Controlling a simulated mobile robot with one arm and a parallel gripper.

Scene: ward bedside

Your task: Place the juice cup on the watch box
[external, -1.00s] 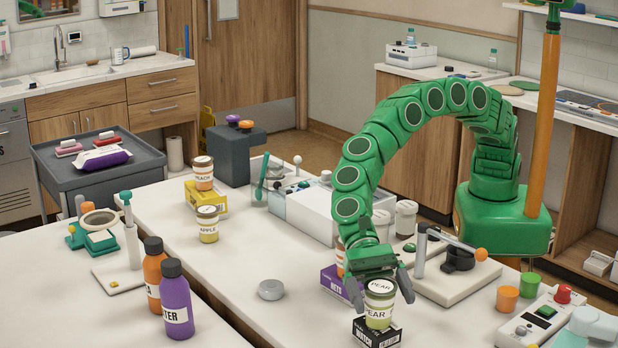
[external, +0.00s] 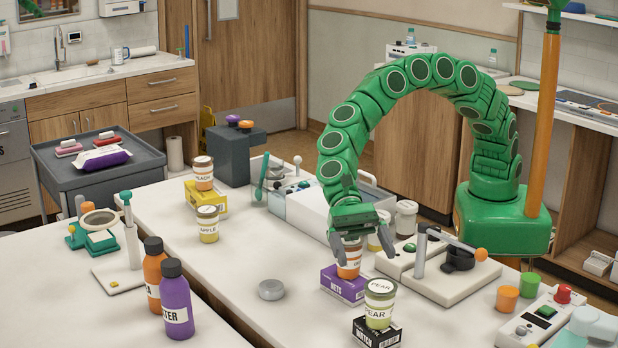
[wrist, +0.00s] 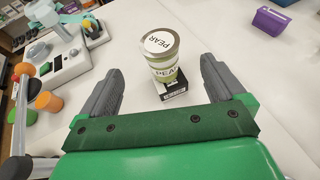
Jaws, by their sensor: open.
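The pear juice cup (external: 379,303) has a pale lid and a green-yellow body. It stands upright on the small black watch box (external: 374,332), whose label is hard to read. In the wrist view the cup (wrist: 161,55) stands ahead of my fingertips, with the box (wrist: 174,89) under it. My gripper (external: 357,243) is open and apart from the pear cup, behind and left of it in the external view. The open fingers (wrist: 160,80) hold nothing in the wrist view.
An orange-labelled cup (external: 349,268) on a purple box (external: 342,286) appears right by my fingers in the external view. An apple cup (external: 207,226), a grey round tin (external: 271,290) and a stand with an arm (external: 450,285) are nearby. The table left of the tin is clear.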

